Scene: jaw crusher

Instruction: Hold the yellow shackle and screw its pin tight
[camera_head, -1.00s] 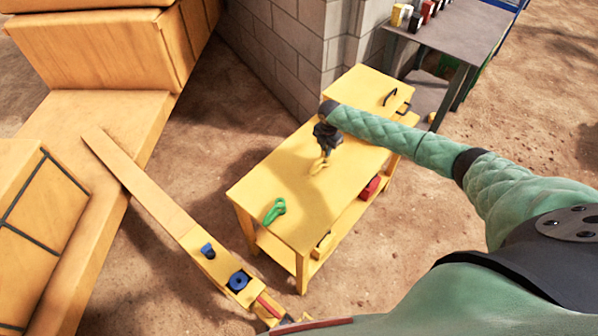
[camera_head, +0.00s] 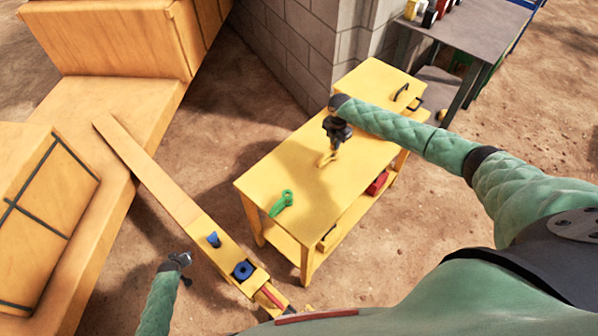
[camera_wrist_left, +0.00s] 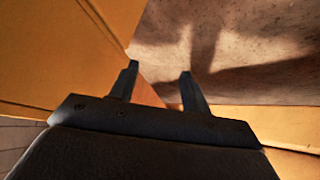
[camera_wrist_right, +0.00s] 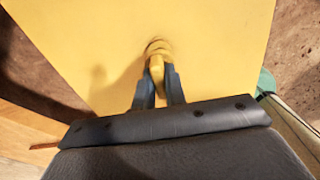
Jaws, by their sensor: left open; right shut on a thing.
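The yellow shackle (camera_head: 325,160) is in my right gripper (camera_head: 332,146), above the yellow table top. In the right wrist view the yellow shackle (camera_wrist_right: 157,62) sits between the closed fingers, its far end blurred against the yellow surface. I cannot make out its pin or how far the pin is screwed in. My left gripper (camera_head: 186,282) is at the lower left, left of the long beam and well away from the shackle. In the left wrist view its fingers (camera_wrist_left: 160,85) are apart with nothing between them.
The yellow table (camera_head: 300,185) also bears a green tool-like piece (camera_head: 283,203) near its front left. The beam (camera_head: 165,195) carries blue parts (camera_head: 243,271). A block wall (camera_head: 300,40) stands behind, and a grey table (camera_head: 470,35) at the back right.

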